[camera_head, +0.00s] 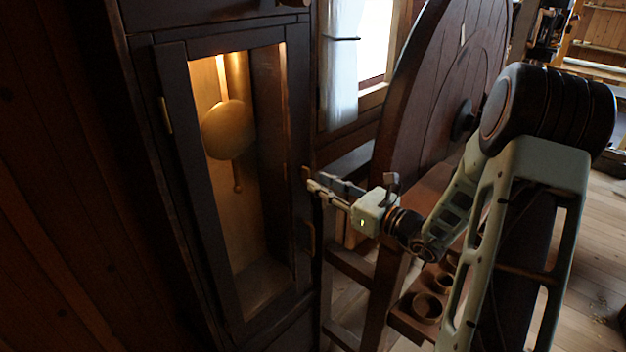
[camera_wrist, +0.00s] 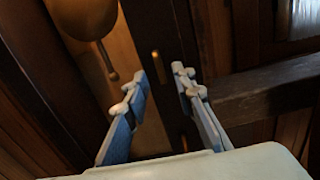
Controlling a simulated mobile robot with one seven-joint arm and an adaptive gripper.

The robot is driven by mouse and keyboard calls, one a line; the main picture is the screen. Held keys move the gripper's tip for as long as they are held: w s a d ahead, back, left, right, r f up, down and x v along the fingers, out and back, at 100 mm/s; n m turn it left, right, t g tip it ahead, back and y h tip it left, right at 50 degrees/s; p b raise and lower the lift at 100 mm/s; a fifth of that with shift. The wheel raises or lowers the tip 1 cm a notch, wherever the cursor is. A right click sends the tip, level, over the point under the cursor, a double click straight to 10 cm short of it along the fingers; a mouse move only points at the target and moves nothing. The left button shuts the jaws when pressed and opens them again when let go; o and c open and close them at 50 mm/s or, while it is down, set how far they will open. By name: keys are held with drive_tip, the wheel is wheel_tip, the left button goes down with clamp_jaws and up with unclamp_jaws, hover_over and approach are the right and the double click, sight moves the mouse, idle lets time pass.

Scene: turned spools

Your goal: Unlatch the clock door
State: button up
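The tall dark clock case (camera_head: 140,120) stands at the left. Its narrow door (camera_head: 188,150) looks shut, with a lit window showing a brass pendulum (camera_head: 229,128). The pendulum bob also shows in the wrist view (camera_wrist: 84,14). A curved brass handle (camera_head: 310,238) is on the right side of the front, below my gripper. My gripper (camera_head: 309,180) is at the door's right side. In the wrist view its fingers (camera_wrist: 159,74) are apart with nothing between them. A small brass piece (camera_wrist: 154,54) shows just beyond the fingertips; whether it is the latch I cannot tell.
A large dark wooden wheel (camera_head: 440,70) on a frame stands close to the right of the clock, beside my arm. Round brown pots (camera_head: 427,306) sit on a low shelf under my arm. A curtained window (camera_head: 374,45) is behind. Open floor (camera_head: 595,240) lies at the right.

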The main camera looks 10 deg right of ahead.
drive_tip(key=v, duration=0.8)
